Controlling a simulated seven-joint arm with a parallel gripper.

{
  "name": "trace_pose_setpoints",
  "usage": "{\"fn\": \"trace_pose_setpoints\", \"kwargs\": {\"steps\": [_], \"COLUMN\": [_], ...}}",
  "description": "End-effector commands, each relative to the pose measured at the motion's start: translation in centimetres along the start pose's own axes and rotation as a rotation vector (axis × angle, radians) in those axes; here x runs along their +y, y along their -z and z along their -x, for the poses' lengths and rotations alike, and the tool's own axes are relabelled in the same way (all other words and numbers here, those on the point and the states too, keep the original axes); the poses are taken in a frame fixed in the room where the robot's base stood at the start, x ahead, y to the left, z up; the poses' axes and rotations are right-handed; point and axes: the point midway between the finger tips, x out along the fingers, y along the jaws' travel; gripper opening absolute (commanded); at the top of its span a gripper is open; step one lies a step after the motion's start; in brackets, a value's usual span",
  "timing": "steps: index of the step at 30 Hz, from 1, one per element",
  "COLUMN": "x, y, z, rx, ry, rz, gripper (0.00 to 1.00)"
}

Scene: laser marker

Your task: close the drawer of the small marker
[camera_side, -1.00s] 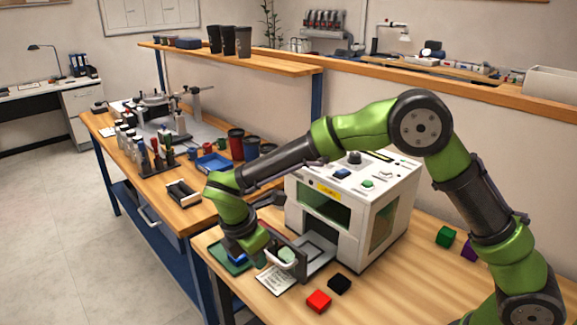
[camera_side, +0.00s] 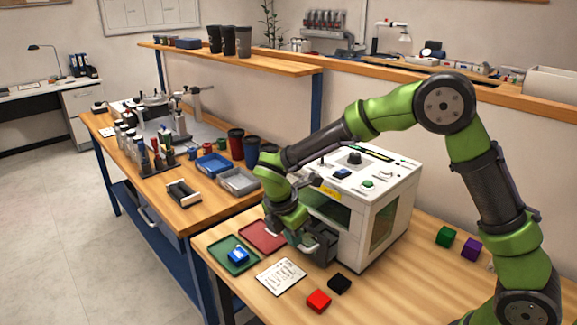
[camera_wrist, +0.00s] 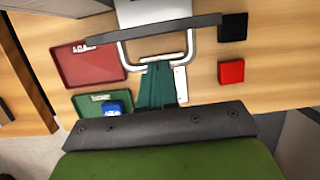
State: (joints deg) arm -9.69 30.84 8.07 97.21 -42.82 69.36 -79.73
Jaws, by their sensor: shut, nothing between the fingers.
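The small marker (camera_side: 365,205) is a white box machine on the near bench. Its drawer (camera_side: 322,244) has a dark front, low on the machine's left side and partly hidden by my gripper. In the wrist view the dark drawer front (camera_wrist: 195,26) crosses the top, with a pale U-shaped handle (camera_wrist: 124,56) on it; a grey surface shows behind the front, so a gap seems to remain. My gripper (camera_side: 306,248) is shut and empty, at the handle. In the wrist view its green fingers (camera_wrist: 157,68) reach the handle's outer bar; exact contact is unclear.
A red tray (camera_side: 263,236) and a green tray (camera_side: 222,248) with a blue block (camera_side: 238,254) lie left of the drawer. A printed card (camera_side: 281,275), a red block (camera_side: 319,300) and a black block (camera_side: 340,284) lie in front. Green and purple blocks lie right.

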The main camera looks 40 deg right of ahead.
Motion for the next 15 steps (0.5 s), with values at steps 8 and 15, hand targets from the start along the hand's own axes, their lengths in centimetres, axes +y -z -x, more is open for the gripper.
{"fn": "trace_pose_setpoints", "kwargs": {"steps": [8,15], "x": [-0.2,-0.3], "y": [-3.0,-2.9], "z": [-1.1,-1.2], "rx": [0.000,0.001], "ry": [0.006,0.008], "rz": [0.001,0.002], "gripper": [0.00,0.00]}}
